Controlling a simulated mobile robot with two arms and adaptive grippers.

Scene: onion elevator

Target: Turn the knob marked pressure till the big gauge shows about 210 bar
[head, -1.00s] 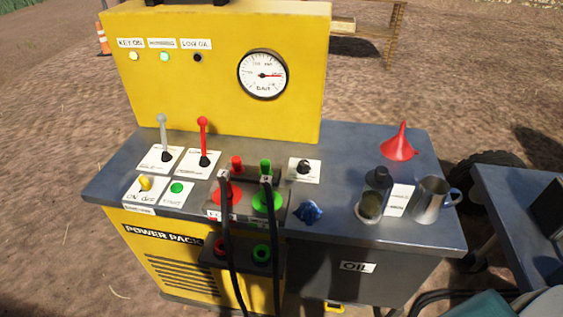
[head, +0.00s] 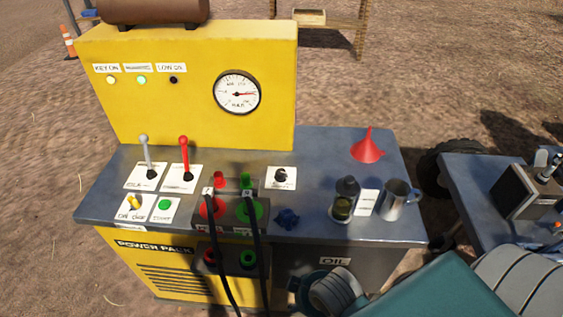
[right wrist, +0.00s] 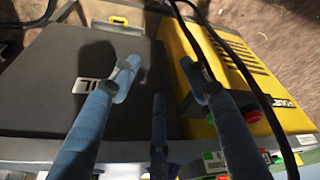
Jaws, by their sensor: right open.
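A small black knob (head: 282,174) sits on a white plate on the grey top of the power pack; its lettering is too small to read. The big round gauge (head: 237,92) is on the yellow upright panel. Its needle points to the right; the figures are too small to read surely. My right gripper (right wrist: 158,82) is open and empty in the right wrist view, its blue fingers spread in front of the cabinet's front face, away from the knob. In the head view only my right arm shows, at the lower right. My left gripper is not in view.
A blue star-shaped knob (head: 288,218) is in front of the plate. Black hoses (head: 228,262) hang from red and green couplings. A grey lever (head: 147,155) and red lever (head: 185,158) stand left. A jar (head: 342,207), metal jug (head: 397,200) and red funnel (head: 367,148) stand right.

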